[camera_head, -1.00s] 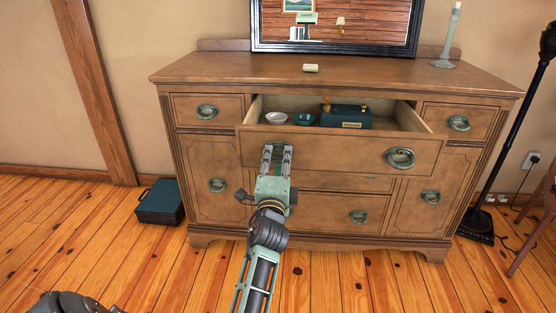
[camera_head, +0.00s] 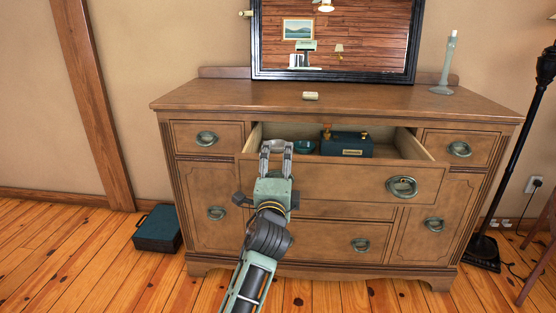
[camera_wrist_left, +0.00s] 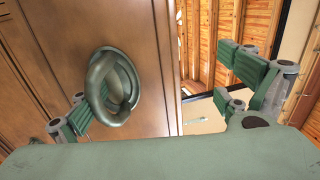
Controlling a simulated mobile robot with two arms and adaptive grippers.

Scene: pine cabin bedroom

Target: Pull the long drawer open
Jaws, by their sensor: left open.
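The long drawer (camera_head: 330,181) is the wide top-middle drawer of a brown wooden dresser. It stands pulled out, its inside showing. Its right ring handle (camera_head: 402,187) is in plain view; its left handle is hidden behind my left gripper in the head view. My left gripper (camera_head: 276,147) is open and empty at the left part of the drawer front, with its fingertips near the top edge. In the left wrist view, a ring handle (camera_wrist_left: 112,85) hangs on the drawer front beside one finger, and the other finger is apart from the wood. My right gripper is out of view.
Inside the drawer are a pale bowl (camera_head: 279,145), a teal bowl (camera_head: 304,147) and a dark blue box (camera_head: 346,144). A dark case (camera_head: 157,229) stands on the floor at left.

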